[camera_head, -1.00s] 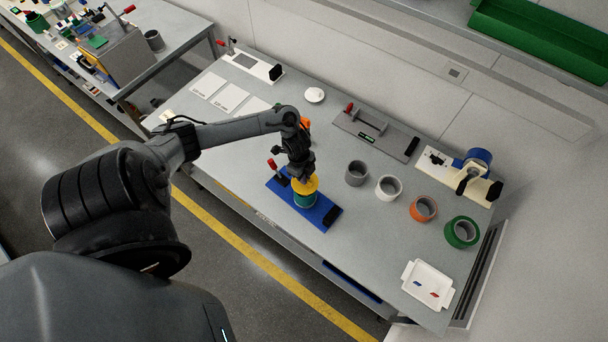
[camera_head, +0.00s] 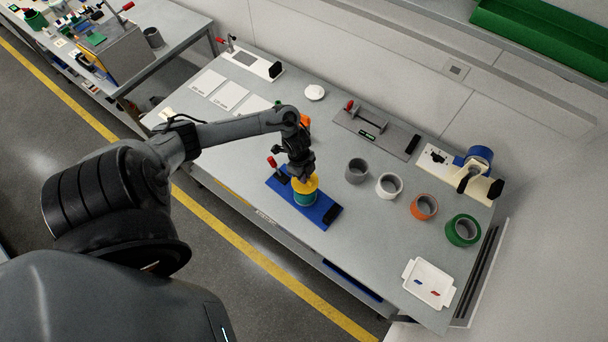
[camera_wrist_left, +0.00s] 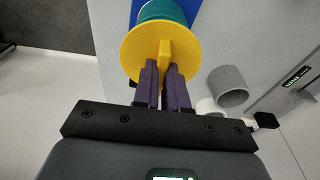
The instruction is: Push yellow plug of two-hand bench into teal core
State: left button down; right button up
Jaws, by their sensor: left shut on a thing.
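The yellow plug (camera_head: 305,185) is a round flanged disc on top of the teal core (camera_head: 305,199), which stands on the blue bench fixture (camera_head: 328,208). In the left wrist view the plug (camera_wrist_left: 135,52) covers the end of the teal core (camera_wrist_left: 163,11), with its flange against or very near the rim. My left gripper (camera_head: 302,177) is above the plug. Its purple fingers (camera_wrist_left: 164,68) are shut on the plug's raised yellow tab. Whether the plug is fully seated cannot be told. My right gripper is not in view.
A red-handled clamp (camera_head: 273,163) stands on the fixture beside the core. To the right are grey (camera_head: 356,171), white (camera_head: 389,186), orange (camera_head: 424,207) and green (camera_head: 462,231) rings. A white tray (camera_head: 409,273) lies at the bench's right end.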

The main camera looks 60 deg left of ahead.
pick_arm(q)
jog(key=shift+f, duration=0.3)
jog(key=shift+f+b, duration=0.55)
jog(key=shift+f, duration=0.05)
jog(key=shift+f+b, duration=0.5)
jog(key=shift+f, duration=0.25)
jog(key=shift+r, duration=0.1)
jog(key=c, duration=1.1)
grip_release()
jog(key=shift+r, duration=0.35)
jog(key=r, duration=0.3)
jog(key=a+r, duration=0.1)
jog(key=r, duration=0.6)
jog(key=shift+s+a+p, duration=0.2)
jog(key=shift+s+p, duration=0.1)
jog(key=shift+s, duration=0.1)
